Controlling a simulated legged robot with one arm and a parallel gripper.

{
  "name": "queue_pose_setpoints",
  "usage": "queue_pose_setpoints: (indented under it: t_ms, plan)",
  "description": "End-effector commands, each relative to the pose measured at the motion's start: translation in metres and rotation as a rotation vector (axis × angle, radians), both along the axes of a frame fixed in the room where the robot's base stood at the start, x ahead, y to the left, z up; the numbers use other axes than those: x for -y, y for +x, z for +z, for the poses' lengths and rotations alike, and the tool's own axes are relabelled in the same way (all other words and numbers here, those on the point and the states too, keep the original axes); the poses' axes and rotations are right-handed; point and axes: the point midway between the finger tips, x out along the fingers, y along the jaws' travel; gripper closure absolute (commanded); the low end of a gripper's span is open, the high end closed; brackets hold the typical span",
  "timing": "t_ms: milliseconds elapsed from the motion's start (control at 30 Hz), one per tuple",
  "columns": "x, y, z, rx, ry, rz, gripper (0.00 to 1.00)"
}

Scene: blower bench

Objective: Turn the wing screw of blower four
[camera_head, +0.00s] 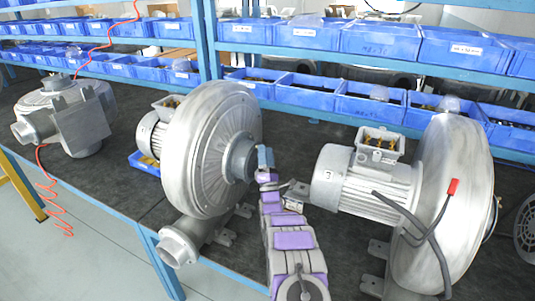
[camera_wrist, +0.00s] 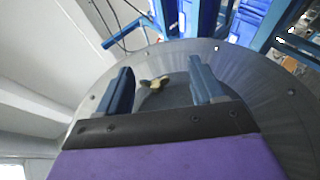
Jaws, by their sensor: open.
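A small brass-coloured wing screw (camera_wrist: 153,83) shows in the wrist view on the dark centre of a round metal blower face. My gripper (camera_wrist: 160,72) is open, with one blue finger on each side of the wing screw and a gap to both. I cannot tell how far the fingertips are from the face. In the head view my gripper (camera_head: 265,160) is at the hub of the middle blower (camera_head: 205,130), on its right side. The wing screw is hidden there behind my gripper. No number four is readable on this blower.
A second blower (camera_head: 450,190) with a motor marked 3 (camera_head: 345,182) stands close on the right, with a dark cable and a red clip. Another blower (camera_head: 65,115) stands at the left. Blue bins (camera_head: 370,107) line the shelves behind. Bare dark bench top (camera_head: 300,140) shows between the blowers.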

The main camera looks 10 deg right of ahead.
Motion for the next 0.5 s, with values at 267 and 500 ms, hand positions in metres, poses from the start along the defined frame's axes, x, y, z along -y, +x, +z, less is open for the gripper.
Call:
queue_pose_setpoints:
  t_ms: [267,500]
  plan:
    - [-0.0079,0.0001,-0.0009,-0.002,-0.005,0.003,0.40]
    - [-0.0015,0.0014,-0.0023,-0.004,0.000,0.004,0.63]
